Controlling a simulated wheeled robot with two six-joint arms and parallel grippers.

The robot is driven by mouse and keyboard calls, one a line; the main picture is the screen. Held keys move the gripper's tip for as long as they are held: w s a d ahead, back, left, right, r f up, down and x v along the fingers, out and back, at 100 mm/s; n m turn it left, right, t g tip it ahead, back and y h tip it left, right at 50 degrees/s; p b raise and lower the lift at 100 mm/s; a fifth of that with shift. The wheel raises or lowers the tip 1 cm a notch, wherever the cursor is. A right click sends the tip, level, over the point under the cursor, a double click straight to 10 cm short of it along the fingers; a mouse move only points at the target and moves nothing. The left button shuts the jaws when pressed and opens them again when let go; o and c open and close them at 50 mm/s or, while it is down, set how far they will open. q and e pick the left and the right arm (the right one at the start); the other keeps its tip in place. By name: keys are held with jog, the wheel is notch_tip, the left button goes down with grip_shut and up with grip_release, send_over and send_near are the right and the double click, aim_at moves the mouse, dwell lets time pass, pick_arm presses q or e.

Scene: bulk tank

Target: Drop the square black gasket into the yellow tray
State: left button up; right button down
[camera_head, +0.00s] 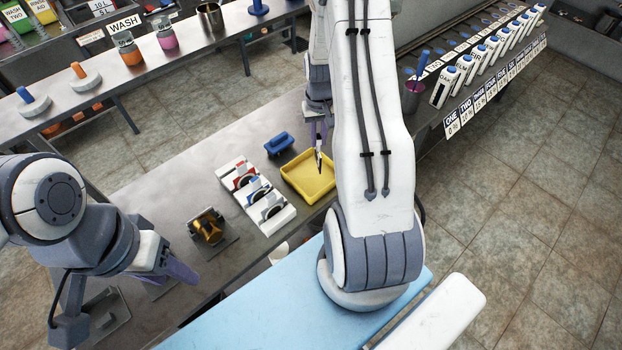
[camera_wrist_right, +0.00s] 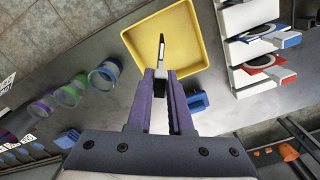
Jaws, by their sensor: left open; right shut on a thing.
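The yellow tray (camera_head: 301,180) lies on the metal bench, and it fills the upper middle of the right wrist view (camera_wrist_right: 190,42). My right gripper (camera_head: 318,138) is above the tray, pointing down. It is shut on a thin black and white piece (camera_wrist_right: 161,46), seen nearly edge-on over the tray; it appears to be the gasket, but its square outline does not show. The piece also shows in the head view (camera_head: 319,161), apart from the tray floor as far as I can tell. My left gripper (camera_head: 166,264) is open and empty at lower left.
A white rack (camera_head: 268,221) with red, blue and grey-marked slots stands left of the tray. A blue-handled object (camera_head: 279,144) sits behind it. A brass-coloured fitting (camera_head: 208,228) stands further left. Several labelled bottles (camera_head: 480,58) line the right bench.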

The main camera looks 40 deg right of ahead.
notch_tip(320, 180, down, 2)
jog(key=shift+f+b, duration=0.25)
jog(key=shift+b, duration=0.35)
jog(key=shift+s+r, duration=0.1)
jog(key=c, duration=0.7)
grip_release()
jog(key=shift+c, duration=0.2)
notch_tip(320, 180, up, 10)
jog(key=shift+r+b, duration=0.25)
jog(key=shift+b, duration=0.75)
